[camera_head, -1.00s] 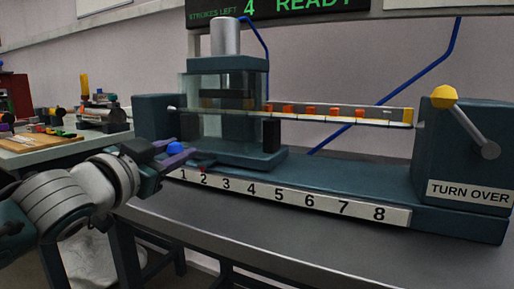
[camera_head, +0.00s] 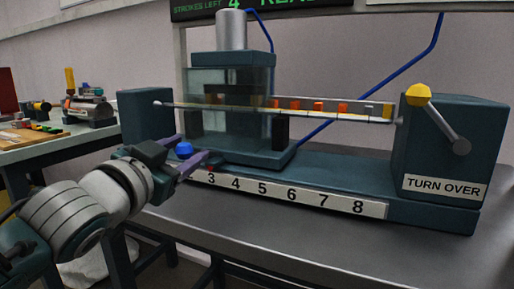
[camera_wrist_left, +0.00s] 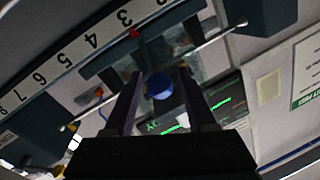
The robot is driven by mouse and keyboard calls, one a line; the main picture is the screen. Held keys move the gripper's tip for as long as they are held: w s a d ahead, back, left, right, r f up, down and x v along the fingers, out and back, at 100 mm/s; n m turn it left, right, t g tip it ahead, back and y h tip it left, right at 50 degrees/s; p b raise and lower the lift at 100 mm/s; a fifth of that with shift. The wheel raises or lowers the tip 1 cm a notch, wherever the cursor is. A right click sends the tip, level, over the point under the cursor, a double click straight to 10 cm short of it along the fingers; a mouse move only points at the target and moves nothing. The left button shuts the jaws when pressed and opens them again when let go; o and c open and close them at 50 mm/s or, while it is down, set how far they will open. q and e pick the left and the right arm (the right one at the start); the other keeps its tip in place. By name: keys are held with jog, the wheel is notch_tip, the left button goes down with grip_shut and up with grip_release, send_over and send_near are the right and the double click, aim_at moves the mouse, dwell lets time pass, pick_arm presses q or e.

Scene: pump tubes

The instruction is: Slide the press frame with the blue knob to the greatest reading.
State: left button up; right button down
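The press frame (camera_head: 232,72) is a teal and clear-walled carriage on the long base. Its blue knob (camera_head: 183,149) faces me at the lower left. Its red pointer (camera_head: 210,169) is near the 3 on the white scale (camera_head: 290,193), which reads up to 8. My left gripper (camera_head: 192,147) has its fingers spread on either side of the knob. In the left wrist view the blue knob (camera_wrist_left: 159,86) lies between the fingers, with gaps showing on both sides; contact is unclear. The gripper hides the scale's low end. My right gripper is not in view.
A clear tube with orange and yellow segments (camera_head: 343,107) runs through the frame to the right end block (camera_head: 452,150), which has a yellow-knobbed lever (camera_head: 418,94) and a "TURN OVER" label. The base right of the frame is clear. A side table with tools (camera_head: 60,140) stands at left.

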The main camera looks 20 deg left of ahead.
pick_arm(q)
jog(key=shift+o, duration=0.5)
jog(key=shift+s, duration=0.3)
jog(key=s+p, duration=0.2)
jog(key=s, duration=0.7)
jog(key=shift+s+d, duration=0.15)
jog(key=shift+d, duration=0.25)
